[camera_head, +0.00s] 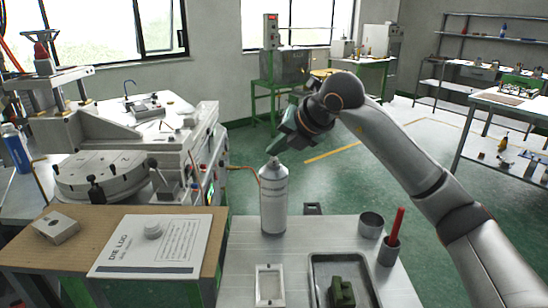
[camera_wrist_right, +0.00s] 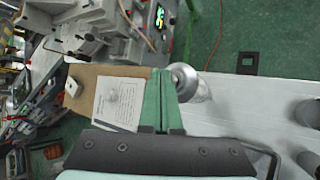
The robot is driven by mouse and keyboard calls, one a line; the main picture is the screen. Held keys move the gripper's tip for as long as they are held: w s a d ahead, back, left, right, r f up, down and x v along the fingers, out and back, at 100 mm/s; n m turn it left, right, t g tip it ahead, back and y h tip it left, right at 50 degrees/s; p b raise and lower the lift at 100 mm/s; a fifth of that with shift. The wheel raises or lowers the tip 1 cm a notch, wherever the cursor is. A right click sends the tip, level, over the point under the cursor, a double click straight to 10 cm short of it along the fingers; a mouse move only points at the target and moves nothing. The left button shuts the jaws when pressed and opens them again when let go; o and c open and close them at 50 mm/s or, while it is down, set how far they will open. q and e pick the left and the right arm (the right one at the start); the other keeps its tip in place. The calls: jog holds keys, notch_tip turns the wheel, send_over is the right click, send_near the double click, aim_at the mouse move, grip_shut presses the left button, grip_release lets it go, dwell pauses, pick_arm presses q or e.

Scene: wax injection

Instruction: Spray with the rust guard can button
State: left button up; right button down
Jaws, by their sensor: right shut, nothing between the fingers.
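The spray can (camera_head: 273,205), white and grey, stands upright on the light grey table. A thin orange straw (camera_head: 241,168) runs left from its top. My right gripper (camera_head: 273,153), with green fingers, is shut and empty. Its tips are right above the can's top; I cannot tell if they touch the button, which is hard to make out. In the right wrist view the shut fingers (camera_wrist_right: 161,74) lie beside the can's domed top (camera_wrist_right: 184,77). My left gripper is not in view.
On the grey table (camera_head: 245,256) are a metal cup (camera_head: 371,225), a holder (camera_head: 388,252) with a red-handled tool (camera_head: 397,223), a white frame (camera_head: 269,284), and a dark tray (camera_head: 314,262) with a green part (camera_head: 342,292). A die log sheet (camera_head: 145,255) lies on the brown board left. A machine (camera_head: 100,175) stands behind.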

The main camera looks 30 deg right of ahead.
jog(key=shift+f, duration=0.15)
jog(key=shift+r+p, duration=0.4)
jog(key=shift+r, duration=0.15)
jog(key=shift+r, duration=0.1)
notch_tip(320, 180, up, 6)
jog(key=p, duration=0.5)
dwell(0.4)
dwell(2.3)
